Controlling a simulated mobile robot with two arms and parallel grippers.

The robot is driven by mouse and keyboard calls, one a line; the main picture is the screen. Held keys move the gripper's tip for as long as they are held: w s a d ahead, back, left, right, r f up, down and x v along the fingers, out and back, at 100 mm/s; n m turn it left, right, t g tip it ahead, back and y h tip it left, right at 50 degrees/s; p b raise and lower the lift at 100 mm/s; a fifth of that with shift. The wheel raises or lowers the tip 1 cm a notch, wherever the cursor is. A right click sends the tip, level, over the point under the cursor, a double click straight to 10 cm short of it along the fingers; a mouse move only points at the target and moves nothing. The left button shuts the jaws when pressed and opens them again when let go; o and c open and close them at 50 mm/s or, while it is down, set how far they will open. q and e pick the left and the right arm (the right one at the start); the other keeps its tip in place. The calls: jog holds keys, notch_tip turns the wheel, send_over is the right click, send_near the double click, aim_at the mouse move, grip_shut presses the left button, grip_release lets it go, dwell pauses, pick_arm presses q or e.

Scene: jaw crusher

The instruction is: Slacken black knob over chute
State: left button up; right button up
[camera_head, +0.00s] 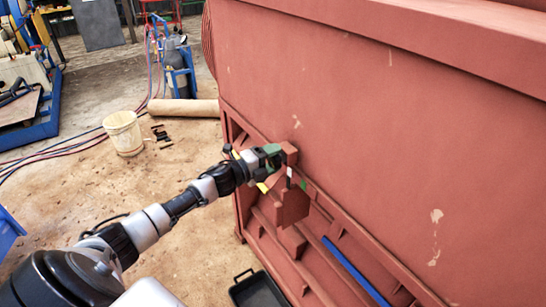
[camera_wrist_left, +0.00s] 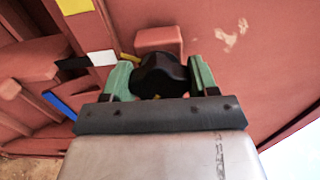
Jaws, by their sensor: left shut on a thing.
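The black knob (camera_wrist_left: 160,76) sits between the two green fingers of my left gripper (camera_wrist_left: 160,80) in the left wrist view. The fingers are shut on it from both sides. My right gripper is not in view.
The large red machine wall (camera_head: 380,130) fills the right side. A blue bar (camera_head: 352,268) lies along the lower ledge. A black tray (camera_head: 258,291) is on the floor below.

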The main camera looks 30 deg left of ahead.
pick_arm(q)
jog(key=shift+n, duration=0.3)
dwell(0.4)
jog(key=o, duration=0.9)
jog(key=shift+s, duration=0.1)
jog(key=shift+s+a+f, duration=0.15)
jog(key=shift+s+a, duration=0.05)
jog(key=shift+s, duration=0.15)
jog(key=shift+b+v, duration=1.7)
jog(key=shift+v, duration=3.25)
